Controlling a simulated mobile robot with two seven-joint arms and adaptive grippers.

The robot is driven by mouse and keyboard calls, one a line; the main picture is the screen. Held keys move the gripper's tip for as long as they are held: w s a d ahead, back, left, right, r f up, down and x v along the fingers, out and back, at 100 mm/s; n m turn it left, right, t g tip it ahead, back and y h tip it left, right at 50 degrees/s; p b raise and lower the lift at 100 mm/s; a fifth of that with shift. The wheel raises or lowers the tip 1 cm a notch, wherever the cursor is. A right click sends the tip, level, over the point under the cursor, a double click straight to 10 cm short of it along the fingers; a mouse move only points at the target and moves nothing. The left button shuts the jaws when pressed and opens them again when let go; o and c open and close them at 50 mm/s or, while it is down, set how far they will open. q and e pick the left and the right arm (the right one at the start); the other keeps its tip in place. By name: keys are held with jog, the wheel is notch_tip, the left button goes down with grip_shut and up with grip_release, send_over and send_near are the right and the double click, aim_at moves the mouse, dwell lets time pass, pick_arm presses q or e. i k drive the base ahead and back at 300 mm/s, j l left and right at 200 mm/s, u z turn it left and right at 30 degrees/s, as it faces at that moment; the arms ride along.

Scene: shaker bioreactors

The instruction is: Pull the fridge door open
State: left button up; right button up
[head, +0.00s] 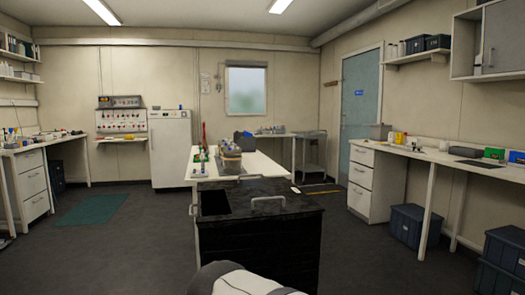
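The fridge (170,151) is a white, upright unit against the back wall, left of the picture's middle, in the head view. Its front door (171,160) looks shut. A narrow dark mark shows near the door's left edge, possibly the handle; it is too small to tell. Neither of my grippers shows in this view. A white, rounded piece of my own arm shows at the bottom middle, well apart from the fridge.
A white bench (240,166) with bottles and boxes stands right of the fridge. A control panel (121,121) hangs left of it. A green mat (93,209) lies on the floor at the left. The floor (140,235) before the fridge looks clear.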

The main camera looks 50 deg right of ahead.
aim_at(170, 140)
jog(key=z, duration=0.9)
jog(key=u, duration=0.55)
jog(key=i+l+u, duration=0.1)
jog(key=i+u, duration=0.25)
jog(key=i, duration=1.7)
jog(key=i+l+z, duration=0.3)
jog(key=i, duration=0.45)
jog(key=i+j+z, duration=0.1)
jog(key=i+z, duration=0.25)
jog(key=i, duration=0.4)
jog(key=i+j+z, duration=0.3)
jog(key=i, duration=0.5)
jog(key=i+l+z, duration=0.1)
jog(key=i, duration=3.25)
jog(key=i+z, duration=0.15)
jog(key=i, duration=1.55)
jog(key=j, duration=0.1)
